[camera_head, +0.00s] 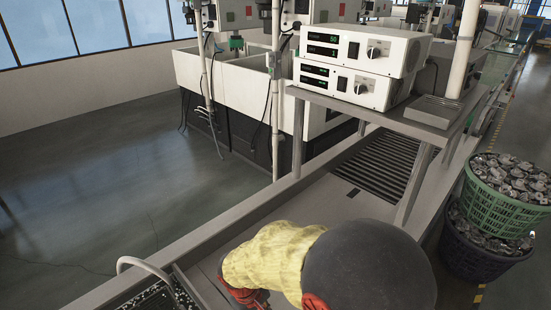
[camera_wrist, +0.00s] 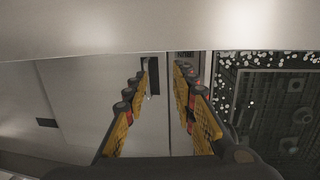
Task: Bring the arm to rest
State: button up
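My arm shows at the bottom middle of the head view, with a yellow sleeve and a dark rounded link, reaching low over the grey bench (camera_head: 335,205). My gripper (camera_wrist: 163,76) shows clearly in the wrist view. Its two yellow-padded fingers stand apart with nothing between them, above a pale metal surface with a seam. In the head view the gripper is mostly hidden behind the sleeve; only dark and red parts show at the bottom edge.
A dark basket (camera_head: 157,298) with a pale handle (camera_head: 143,263) and small parts sits at the lower left; a dark mesh container (camera_wrist: 270,105) shows in the wrist view. Two white control units (camera_head: 345,70) stand on a shelf. Green (camera_head: 492,208) and dark (camera_head: 470,252) parts-filled baskets stand right.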

jog(key=s+d+r+m+t+y, duration=0.1)
jog(key=s+d+r+m, duration=0.3)
jog(key=d+r, duration=0.7)
jog(key=s+d+r+m+t+y+b, duration=0.1)
jog(key=s+d+r+m+t, duration=0.3)
jog(key=s+d+r, duration=0.4)
jog(key=d+r, duration=0.4)
jog(key=r, duration=0.3)
jog(key=shift+r+m, duration=0.3)
jog(key=shift+m, duration=0.1)
jog(key=shift+o, duration=0.6)
jog(key=shift+d, duration=0.1)
